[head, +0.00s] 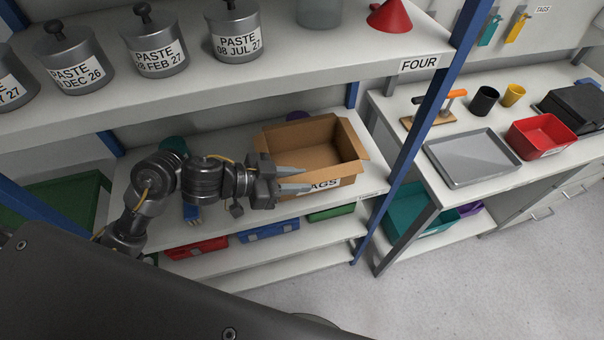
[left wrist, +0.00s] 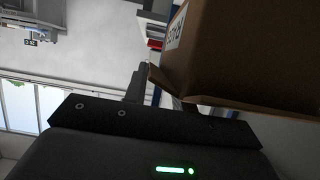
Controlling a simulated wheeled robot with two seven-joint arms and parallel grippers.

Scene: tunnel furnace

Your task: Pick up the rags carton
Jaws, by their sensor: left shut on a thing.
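The open, brown rags carton (head: 345,145) is on the middle shelf, flaps spread, interior apparently empty. Its front label is partly hidden by my gripper and reads "AGS" in the head view. My left gripper (head: 301,180) reaches in from the left and is shut on the carton's front wall near its left end, one finger inside and one outside. In the left wrist view the carton (left wrist: 250,50) fills the upper right, with its label at its left edge. I cannot tell whether its base touches the shelf. My right gripper is not in view.
A blue post (head: 425,120) stands right of the carton. Red, blue and green bins (head: 330,213) sit below. The right bench holds a grey tray (head: 472,157) and a red bin (head: 541,137).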

